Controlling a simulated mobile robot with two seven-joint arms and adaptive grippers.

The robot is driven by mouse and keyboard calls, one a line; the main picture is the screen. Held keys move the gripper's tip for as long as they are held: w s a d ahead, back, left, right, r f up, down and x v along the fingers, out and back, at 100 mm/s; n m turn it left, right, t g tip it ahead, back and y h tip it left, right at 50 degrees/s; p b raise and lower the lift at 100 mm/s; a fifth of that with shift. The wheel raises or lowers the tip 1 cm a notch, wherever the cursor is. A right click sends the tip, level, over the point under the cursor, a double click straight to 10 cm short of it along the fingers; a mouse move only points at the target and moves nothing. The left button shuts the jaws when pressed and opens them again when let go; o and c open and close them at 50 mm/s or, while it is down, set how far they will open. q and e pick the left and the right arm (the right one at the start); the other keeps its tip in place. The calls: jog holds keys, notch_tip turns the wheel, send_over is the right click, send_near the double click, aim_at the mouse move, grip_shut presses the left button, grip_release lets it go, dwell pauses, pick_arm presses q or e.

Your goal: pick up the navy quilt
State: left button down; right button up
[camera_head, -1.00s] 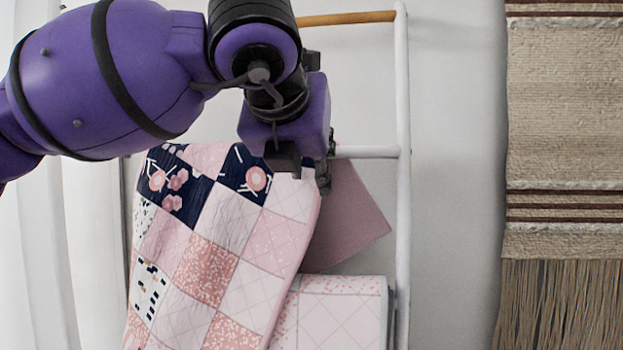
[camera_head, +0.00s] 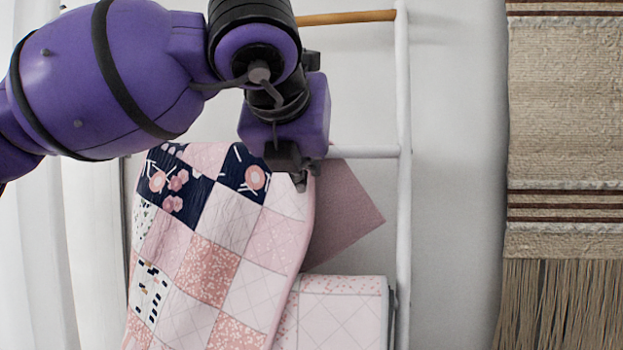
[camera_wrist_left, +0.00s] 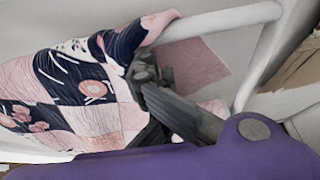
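The navy quilt (camera_head: 225,215) is a patchwork of navy floral, pink, coral and white squares. It hangs over a rung of a white ladder rack. My left gripper (camera_head: 297,178) is at the quilt's upper right edge, just below the rung, with its fingers closed together on the fabric. In the left wrist view the quilt (camera_wrist_left: 75,85) fills the left side, and the dark fingers (camera_wrist_left: 150,85) are at its edge by the rung. The exact pinch is partly hidden by the fingers. My right gripper is not in view.
The white ladder rack (camera_head: 402,200) stands against a pale wall. A plain mauve cloth (camera_head: 342,212) hangs behind the quilt. A folded pale pink quilt (camera_head: 343,315) lies lower down. A beige woven hanging (camera_head: 563,120) is at the right.

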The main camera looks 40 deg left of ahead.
pick_arm(q)
jog(key=shift+r, duration=0.1)
notch_tip(320, 180, up, 12)
jog(key=p, duration=0.5)
jog(key=shift+p, duration=0.4)
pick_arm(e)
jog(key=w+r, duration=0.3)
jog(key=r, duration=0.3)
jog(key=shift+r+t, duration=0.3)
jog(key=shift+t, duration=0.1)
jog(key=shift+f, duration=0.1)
pick_arm(q)
jog(key=c, duration=2.5)
grip_release()
jog(key=o, duration=1.5)
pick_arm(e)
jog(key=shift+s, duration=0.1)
